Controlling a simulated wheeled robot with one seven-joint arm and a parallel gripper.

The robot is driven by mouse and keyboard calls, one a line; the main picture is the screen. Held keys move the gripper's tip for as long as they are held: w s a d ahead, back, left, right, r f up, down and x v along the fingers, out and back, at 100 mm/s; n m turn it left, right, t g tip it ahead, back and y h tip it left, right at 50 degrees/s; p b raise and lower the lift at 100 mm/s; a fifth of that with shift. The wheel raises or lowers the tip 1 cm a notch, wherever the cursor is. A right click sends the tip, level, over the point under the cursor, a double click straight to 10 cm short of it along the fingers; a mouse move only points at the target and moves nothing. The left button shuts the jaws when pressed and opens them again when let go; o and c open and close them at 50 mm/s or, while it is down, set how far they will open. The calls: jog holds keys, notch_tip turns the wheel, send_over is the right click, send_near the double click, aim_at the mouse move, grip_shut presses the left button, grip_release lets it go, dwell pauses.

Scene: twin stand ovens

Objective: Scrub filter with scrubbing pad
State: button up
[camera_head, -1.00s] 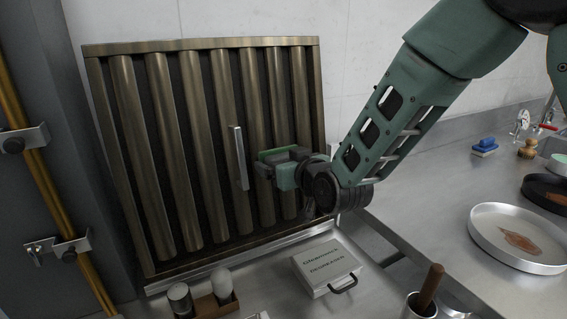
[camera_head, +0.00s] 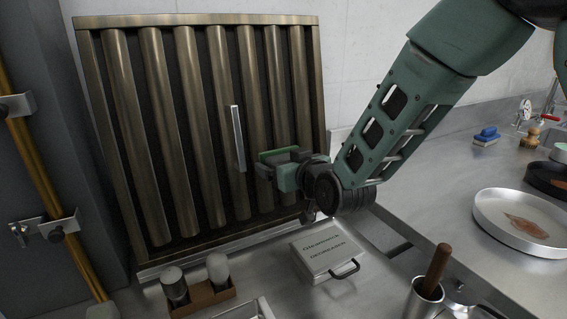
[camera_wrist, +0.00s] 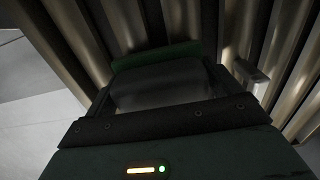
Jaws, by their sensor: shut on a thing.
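The filter (camera_head: 178,140) is a large brown metal panel with vertical slats. It leans upright against the wall, with a silver bar handle (camera_head: 238,138) on its front. My gripper (camera_head: 268,165) is in front of the slats, just right of the handle. It is shut on the scrubbing pad, a green-faced pad (camera_head: 280,154) whose green edge also shows in the wrist view (camera_wrist: 158,54). The pad is at the slats; I cannot tell whether it touches them. The wrist view shows slats (camera_wrist: 180,18) beyond the pad and the handle (camera_wrist: 250,72) to its right.
A degreaser case (camera_head: 328,253) lies on the steel counter below my gripper. Two shakers in a wooden holder (camera_head: 205,296) stand at its left. A cup with a wooden-handled tool (camera_head: 428,296), a round pan (camera_head: 490,222) and a blue brush (camera_head: 487,134) are at right.

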jog(key=shift+f, duration=0.3)
jog(key=shift+s+d+f+b, duration=0.1)
jog(key=shift+s+f+b, duration=0.15)
jog(key=shift+f+b, duration=0.45)
jog(key=shift+s+d+f+b, duration=0.1)
jog(key=shift+s+f+b, duration=0.1)
jog(key=shift+f+b, duration=0.45)
jog(key=shift+w+f+b, duration=0.15)
jog(key=shift+b, duration=0.15)
jog(key=shift+r, duration=0.2)
jog(key=shift+w+a+r+p, duration=0.1)
jog(key=shift+r+p, duration=0.4)
jog(key=shift+r, duration=0.25)
jog(key=shift+w+a+r+p, duration=0.1)
jog(key=shift+r+p, duration=0.35)
jog(key=shift+r, duration=0.25)
jog(key=shift+w+a+r+p, duration=0.15)
jog(key=shift+r+p, duration=0.1)
jog(key=shift+r, duration=0.3)
jog(key=shift+w+d+r+p, duration=0.15)
jog(key=shift+r+p, duration=0.1)
jog(key=shift+r, duration=0.25)
jog(key=shift+w+a+r+p, duration=0.15)
jog(key=shift+r+p, duration=0.1)
jog(key=shift+r, duration=0.3)
